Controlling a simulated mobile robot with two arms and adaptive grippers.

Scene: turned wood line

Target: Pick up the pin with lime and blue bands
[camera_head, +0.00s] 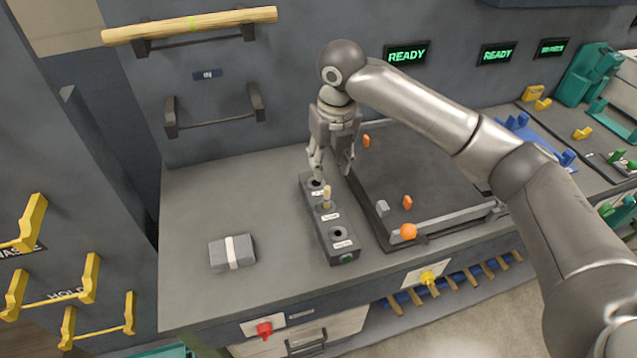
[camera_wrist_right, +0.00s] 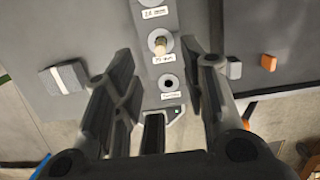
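A short light wooden pin (camera_head: 327,194) stands upright in the middle hole of a grey block (camera_head: 337,254) on the bench. It also shows in the right wrist view (camera_wrist_right: 160,45). Its bands are too small to make out. My right gripper (camera_head: 332,176) points down over the far part of the block, close to the pin. Its fingers are apart with nothing between them, as the right wrist view also shows. My left gripper is not in view. A long wooden rod (camera_head: 230,19) with a lime mark lies on the upper wall rack.
A dark tray (camera_head: 440,222) with orange pieces and a small grey block stands right of the holed block. A grey block with a white band (camera_head: 232,252) lies to the left. The bench between them is clear. An empty rack (camera_head: 214,121) is on the wall.

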